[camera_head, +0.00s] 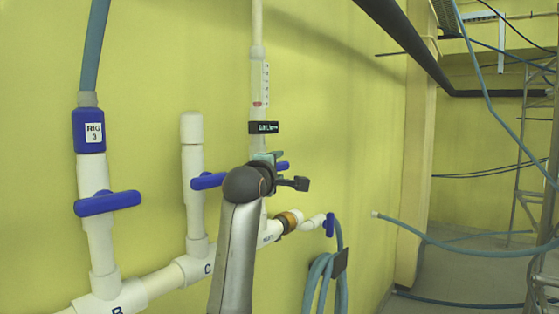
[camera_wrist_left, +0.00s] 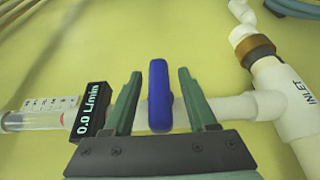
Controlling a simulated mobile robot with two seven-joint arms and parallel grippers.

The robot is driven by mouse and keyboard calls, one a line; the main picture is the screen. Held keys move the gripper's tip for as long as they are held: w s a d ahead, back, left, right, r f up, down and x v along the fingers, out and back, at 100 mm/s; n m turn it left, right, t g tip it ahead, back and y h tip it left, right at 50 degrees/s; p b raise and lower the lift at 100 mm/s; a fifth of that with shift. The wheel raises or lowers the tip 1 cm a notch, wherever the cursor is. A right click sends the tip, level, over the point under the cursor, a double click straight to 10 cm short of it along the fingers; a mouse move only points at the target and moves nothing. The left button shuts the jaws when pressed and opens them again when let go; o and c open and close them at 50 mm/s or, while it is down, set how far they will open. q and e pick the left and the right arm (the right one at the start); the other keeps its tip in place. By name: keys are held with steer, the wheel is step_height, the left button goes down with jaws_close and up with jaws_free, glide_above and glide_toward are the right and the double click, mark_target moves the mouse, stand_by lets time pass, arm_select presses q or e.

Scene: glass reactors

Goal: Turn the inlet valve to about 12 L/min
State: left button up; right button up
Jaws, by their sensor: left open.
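The inlet valve's blue handle (camera_wrist_left: 160,95) stands crosswise to its white pipe in the left wrist view. My left gripper (camera_wrist_left: 160,74) is open, with one green finger on each side of the handle and a gap on both sides. In the head view my left gripper (camera_head: 268,158) covers most of this valve, and one blue handle end (camera_head: 283,166) shows to its right. The black flow display (camera_wrist_left: 90,110) reads 0.0 L/min. It also shows above the gripper in the head view (camera_head: 263,127). My right gripper is not in view.
Blue-handled valves (camera_head: 107,203) and (camera_head: 207,180) stand on the white pipes to the left, the nearer one below the RIG 3 label (camera_head: 94,132). A brass fitting (camera_head: 290,221) and a coiled blue hose (camera_head: 322,280) are at lower right. The yellow wall is close behind.

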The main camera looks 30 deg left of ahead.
arm_select(q)
steer(key=shift+x, duration=0.9)
jaws_close()
